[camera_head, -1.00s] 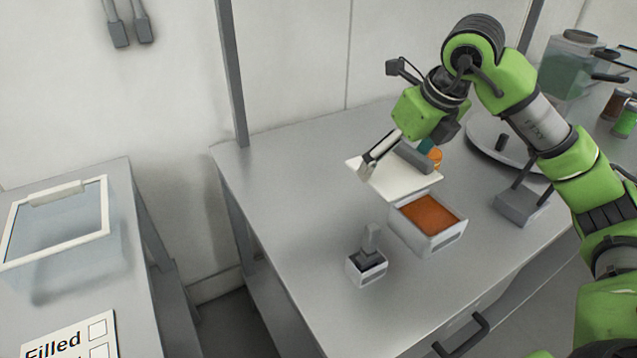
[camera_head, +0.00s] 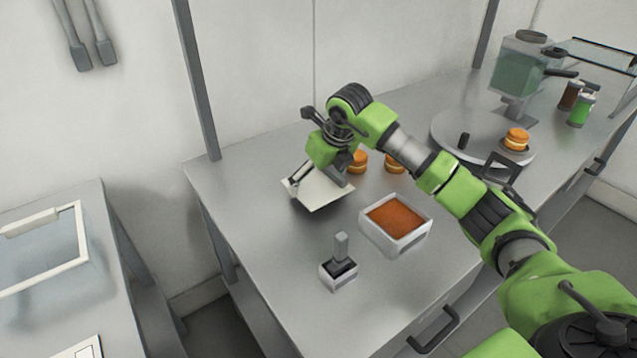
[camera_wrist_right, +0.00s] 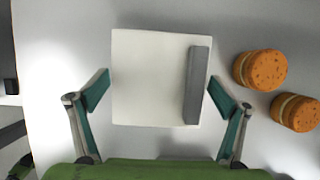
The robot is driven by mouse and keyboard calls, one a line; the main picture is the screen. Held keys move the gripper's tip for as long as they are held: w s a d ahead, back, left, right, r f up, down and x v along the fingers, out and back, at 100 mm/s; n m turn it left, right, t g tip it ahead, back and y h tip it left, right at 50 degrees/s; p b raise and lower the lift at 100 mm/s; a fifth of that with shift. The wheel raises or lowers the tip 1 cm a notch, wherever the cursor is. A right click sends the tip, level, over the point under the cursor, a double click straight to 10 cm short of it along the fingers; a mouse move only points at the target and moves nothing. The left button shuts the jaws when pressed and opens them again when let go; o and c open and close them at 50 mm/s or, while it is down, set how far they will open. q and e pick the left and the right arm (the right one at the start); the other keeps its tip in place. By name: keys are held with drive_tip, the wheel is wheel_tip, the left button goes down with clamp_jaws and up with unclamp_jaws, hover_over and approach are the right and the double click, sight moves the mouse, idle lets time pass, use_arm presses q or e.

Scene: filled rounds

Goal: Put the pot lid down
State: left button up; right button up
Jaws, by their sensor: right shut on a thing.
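The pot lid (camera_head: 316,192) is a flat white square plate with a grey bar handle, near the back left of the steel table. It also fills the middle of the right wrist view (camera_wrist_right: 148,80), its grey bar towards the right. My right gripper (camera_head: 302,178) is shut on the lid, a finger at each side of it. The lid is low over the table; I cannot tell whether it touches. The open white pot (camera_head: 368,238) with orange-brown filling stands to the right and front of the lid. My left gripper is not in view.
Two orange filled rounds (camera_wrist_right: 259,70) lie just right of the lid. A small white holder with a grey-handled tool (camera_head: 339,277) stands in front. A round plate (camera_head: 450,128) bears another filled round (camera_head: 516,139).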

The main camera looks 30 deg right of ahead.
wheel_tip(320, 180, down, 2)
drive_tip(key=shift+f, duration=0.2)
drive_tip(key=o, duration=0.8)
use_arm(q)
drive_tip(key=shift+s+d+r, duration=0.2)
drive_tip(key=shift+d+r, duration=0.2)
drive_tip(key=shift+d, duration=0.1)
use_arm(e)
drive_tip(key=shift+o, duration=0.2)
drive_tip(key=shift+d, duration=0.1)
drive_tip(key=shift+r+p, duration=0.25)
drive_tip(key=shift+p, duration=0.05)
drive_tip(key=shift+s+r, duration=0.2)
drive_tip(key=shift+r, duration=0.15)
use_arm(q)
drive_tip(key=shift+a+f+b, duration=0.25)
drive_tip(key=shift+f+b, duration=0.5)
drive_tip(key=shift+b, duration=0.15)
use_arm(e)
drive_tip(key=v, duration=1.1)
